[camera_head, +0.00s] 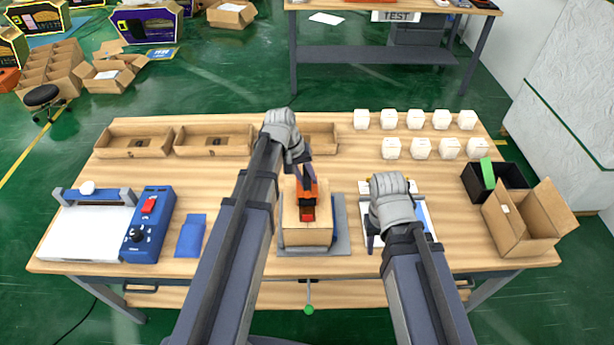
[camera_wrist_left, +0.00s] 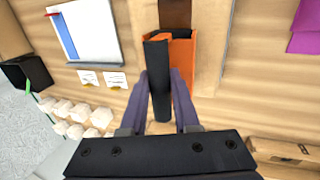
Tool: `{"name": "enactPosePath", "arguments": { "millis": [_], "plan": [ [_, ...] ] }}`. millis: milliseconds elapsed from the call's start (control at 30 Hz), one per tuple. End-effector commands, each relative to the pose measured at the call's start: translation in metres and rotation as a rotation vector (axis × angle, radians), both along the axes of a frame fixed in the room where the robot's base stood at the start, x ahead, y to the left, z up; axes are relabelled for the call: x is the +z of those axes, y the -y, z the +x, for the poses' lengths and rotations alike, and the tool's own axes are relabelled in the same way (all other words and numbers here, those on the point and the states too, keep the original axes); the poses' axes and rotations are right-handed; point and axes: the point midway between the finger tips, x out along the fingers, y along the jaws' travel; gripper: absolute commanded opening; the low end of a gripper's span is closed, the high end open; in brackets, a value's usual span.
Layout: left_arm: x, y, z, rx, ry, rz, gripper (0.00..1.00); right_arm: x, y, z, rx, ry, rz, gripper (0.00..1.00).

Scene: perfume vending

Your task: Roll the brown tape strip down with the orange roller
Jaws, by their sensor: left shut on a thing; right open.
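My left gripper (camera_head: 303,176) is shut on the orange roller (camera_head: 308,205), above the closed cardboard box (camera_head: 306,236) at the table's front middle. In the left wrist view, the fingers of my left gripper (camera_wrist_left: 161,88) grip the black handle of the orange roller (camera_wrist_left: 184,60). The brown tape strip (camera_wrist_left: 175,13) runs along the box top and passes under the roller's orange head. Whether the roller touches the tape is hard to tell. My right gripper (camera_head: 374,240) is open, to the right of the box and low over the white and blue board; its fingers are partly hidden.
The box stands on a grey mat (camera_head: 343,240). A blue sealing machine (camera_head: 148,228) is at left. Cardboard trays (camera_head: 212,140) line the back left, and several white boxes (camera_head: 420,148) the back right. An open carton (camera_head: 530,222) and black bin (camera_head: 484,188) are at right.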

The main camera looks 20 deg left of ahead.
Motion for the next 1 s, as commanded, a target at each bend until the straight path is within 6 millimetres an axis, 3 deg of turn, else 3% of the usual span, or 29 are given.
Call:
{"name": "enactPosePath", "arguments": {
  "millis": [1000],
  "plan": [
    [-0.001, 0.006, -0.021, 0.000, -0.001, 0.002, 0.00, -0.001, 0.000, 0.000, 0.000, 0.000, 0.000, 0.42]
  ]
}}
